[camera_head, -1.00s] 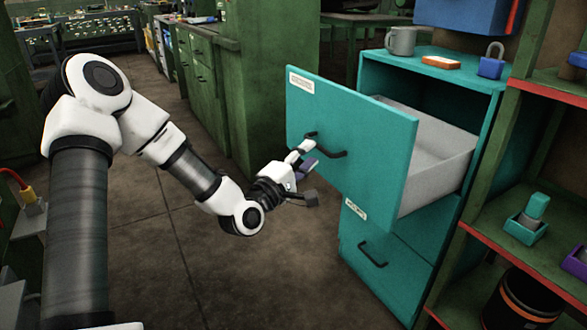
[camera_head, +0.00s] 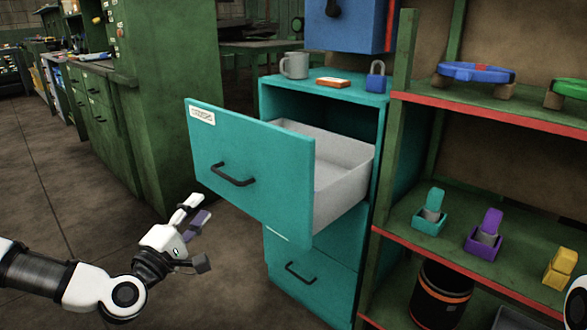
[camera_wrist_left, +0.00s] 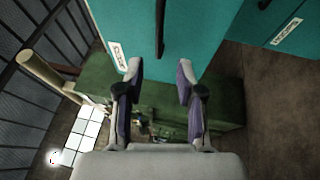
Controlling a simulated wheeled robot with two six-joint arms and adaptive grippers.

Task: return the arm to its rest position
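My left gripper (camera_head: 197,210) is in front of the teal cabinet, below and to the left of the open top drawer (camera_head: 252,165). Its two fingers are apart with nothing between them, which also shows in the left wrist view (camera_wrist_left: 159,72). The black drawer handle (camera_head: 232,176) is apart from the fingers. In the wrist view the handle (camera_wrist_left: 160,30) runs past beyond the fingertips. The drawer is pulled well out, and the visible part of its grey inside looks empty. My right gripper is not in view.
A grey mug (camera_head: 294,65), an orange-and-white block (camera_head: 333,83) and a blue padlock (camera_head: 376,76) stand on the cabinet (camera_head: 350,93). A green shelf (camera_head: 405,222) with coloured holders stands at right. Open floor (camera_head: 60,190) lies at left.

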